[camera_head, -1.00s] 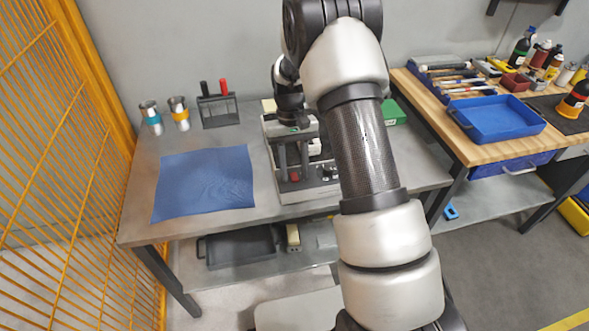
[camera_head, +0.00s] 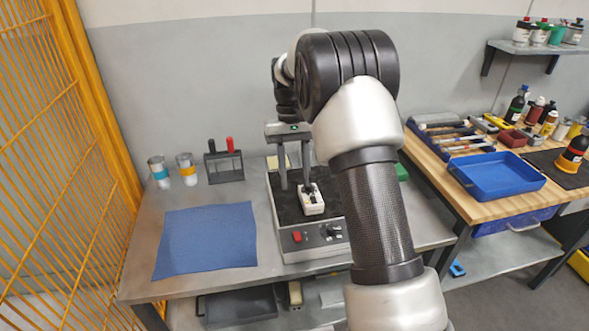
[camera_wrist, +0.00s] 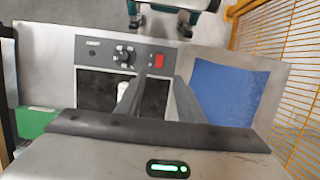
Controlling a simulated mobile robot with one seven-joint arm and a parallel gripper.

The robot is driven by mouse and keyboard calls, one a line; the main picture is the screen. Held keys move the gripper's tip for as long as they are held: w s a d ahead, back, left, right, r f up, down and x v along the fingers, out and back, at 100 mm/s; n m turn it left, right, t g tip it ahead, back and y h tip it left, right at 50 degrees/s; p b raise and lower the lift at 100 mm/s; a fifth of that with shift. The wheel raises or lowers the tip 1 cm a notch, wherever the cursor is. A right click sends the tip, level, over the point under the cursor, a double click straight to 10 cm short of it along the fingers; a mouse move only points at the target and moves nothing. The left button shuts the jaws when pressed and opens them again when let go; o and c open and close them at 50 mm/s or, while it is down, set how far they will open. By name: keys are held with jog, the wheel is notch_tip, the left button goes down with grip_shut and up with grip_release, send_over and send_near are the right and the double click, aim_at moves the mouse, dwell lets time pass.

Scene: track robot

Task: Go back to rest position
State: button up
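My gripper (camera_head: 295,186) hangs fingers down over the grey machine (camera_head: 316,255) on the metal table. Its two fingers are apart with nothing between them; they also show apart in the wrist view (camera_wrist: 160,88). A small white box-shaped part (camera_head: 313,209) with dark details sits on the machine's black top, just right of the fingers in the head view. In the wrist view it is mostly hidden behind a finger. My arm covers the right side of the machine in the head view.
A blue mat (camera_head: 207,240) lies left of the machine. Two metal cups and a tool rack (camera_head: 225,162) stand behind it. A yellow mesh fence (camera_head: 60,170) is at the left. A wooden bench with a blue tray (camera_head: 496,178) is at the right.

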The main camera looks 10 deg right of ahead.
jog(key=shift+w+r, duration=0.15)
jog(key=shift+r, duration=0.45)
jog(key=s+r+t+p, duration=0.25)
jog(key=s+r, duration=0.35)
jog(key=r, duration=0.3)
jog(key=s+r+t+p, duration=0.25)
jog(key=s+r, duration=0.35)
jog(key=r, duration=0.4)
jog(key=s+r+t+p, duration=0.1)
jog(key=s+r+p, duration=0.1)
jog(key=s, duration=0.6)
jog(key=s+r+t+p, duration=0.2)
jog(key=s+p, duration=0.1)
jog(key=s, duration=0.5)
jog(key=shift+s+t, duration=0.3)
jog(key=shift+s, duration=0.1)
